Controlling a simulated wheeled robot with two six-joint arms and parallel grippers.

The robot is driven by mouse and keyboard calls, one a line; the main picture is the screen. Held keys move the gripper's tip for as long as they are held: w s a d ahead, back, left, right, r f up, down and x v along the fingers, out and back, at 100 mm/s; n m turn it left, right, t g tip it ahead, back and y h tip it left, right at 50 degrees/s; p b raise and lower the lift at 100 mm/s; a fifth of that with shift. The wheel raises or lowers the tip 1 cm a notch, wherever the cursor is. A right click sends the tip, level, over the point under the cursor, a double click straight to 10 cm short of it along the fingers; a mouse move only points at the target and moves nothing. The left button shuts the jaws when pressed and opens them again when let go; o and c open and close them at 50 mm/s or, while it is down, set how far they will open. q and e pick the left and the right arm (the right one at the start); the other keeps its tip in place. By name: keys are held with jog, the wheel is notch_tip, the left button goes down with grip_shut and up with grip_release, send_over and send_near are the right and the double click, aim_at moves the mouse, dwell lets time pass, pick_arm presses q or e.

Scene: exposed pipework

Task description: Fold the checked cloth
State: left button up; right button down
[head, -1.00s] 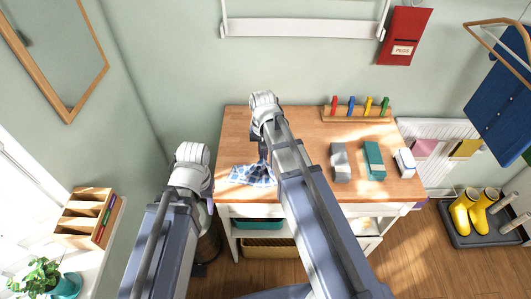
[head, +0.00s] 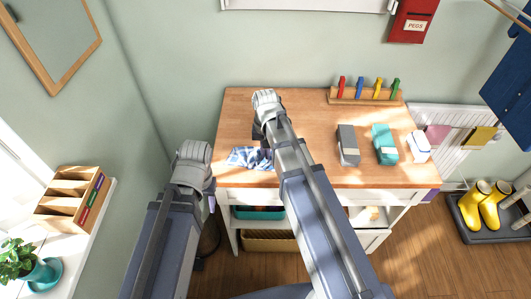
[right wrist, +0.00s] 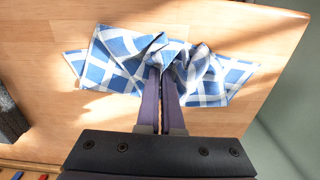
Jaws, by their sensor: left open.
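The blue-and-white checked cloth (head: 243,157) lies near the left front of the wooden worktop, partly hidden by my right arm. In the right wrist view the cloth (right wrist: 112,62) is rumpled, with a raised, bunched fold in its middle and flaps spread to both sides. My right gripper (right wrist: 164,72) points down at this fold; its fingers are close together with cloth pinched between the tips. My left gripper (head: 211,200) is open and empty, left of the worktop's front left corner and apart from the cloth. Its fingers are mostly hidden by my own wrist.
On the worktop (head: 315,150), a grey block (head: 348,146), a teal block (head: 385,145) and a white block (head: 418,147) stand right of my right arm. A rack of coloured pegs (head: 365,96) stands at the back. A wooden organiser (head: 72,200) is at left.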

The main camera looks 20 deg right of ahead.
grip_release()
dwell(1.2)
jog(key=shift+s, duration=0.1)
jog(key=shift+s+a, duration=0.4)
jog(key=shift+s, duration=0.75)
jog(key=shift+s+a, duration=0.4)
jog(key=shift+s, duration=0.8)
jog(key=shift+s+a, duration=0.4)
jog(key=shift+s, duration=0.75)
jog(key=shift+r, duration=0.1)
notch_tip(320, 180, up, 9)
jog(key=p, duration=0.9)
